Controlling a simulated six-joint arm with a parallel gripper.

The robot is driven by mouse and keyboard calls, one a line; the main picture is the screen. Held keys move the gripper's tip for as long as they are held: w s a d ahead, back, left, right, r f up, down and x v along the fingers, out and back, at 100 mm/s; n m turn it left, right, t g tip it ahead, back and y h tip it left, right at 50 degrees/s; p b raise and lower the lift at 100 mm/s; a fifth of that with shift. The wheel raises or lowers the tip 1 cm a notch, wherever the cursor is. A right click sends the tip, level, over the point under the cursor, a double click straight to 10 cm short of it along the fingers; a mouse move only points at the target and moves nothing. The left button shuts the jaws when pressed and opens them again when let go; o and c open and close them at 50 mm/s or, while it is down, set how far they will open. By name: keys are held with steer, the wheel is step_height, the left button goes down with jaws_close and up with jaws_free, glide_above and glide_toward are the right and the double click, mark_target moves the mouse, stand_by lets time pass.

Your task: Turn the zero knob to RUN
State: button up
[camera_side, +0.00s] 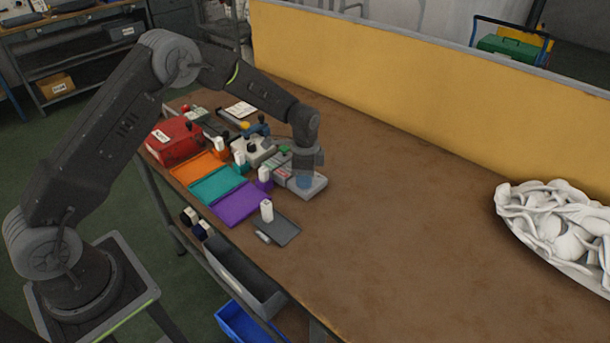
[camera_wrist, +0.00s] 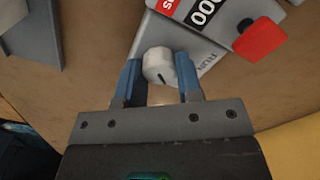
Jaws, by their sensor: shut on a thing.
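The zero knob (camera_wrist: 157,66) is a short off-white cylinder in the wrist view, on a grey instrument (camera_wrist: 207,48). A dark index mark shows near the lower right of its face. The word RUN is printed on the instrument to the right of the knob. My gripper (camera_wrist: 158,61) has its two blue fingers on either side of the knob, shut on it. In the side view, my gripper (camera_side: 305,182) points down over the grey instrument (camera_side: 317,188) near the middle of the bench, and hides the knob there.
A red block (camera_wrist: 260,38) and a black-and-white "000" display stand close to the right finger. In the side view, orange, teal and purple trays (camera_side: 238,204) and a red box (camera_side: 172,140) lie left.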

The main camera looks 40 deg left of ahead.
steer(key=n, duration=0.8)
steer(key=shift+n, duration=0.3)
steer(key=n, duration=0.4)
steer(key=shift+a+n, duration=0.1)
steer(key=shift+n, duration=2)
steer(key=o, duration=0.9)
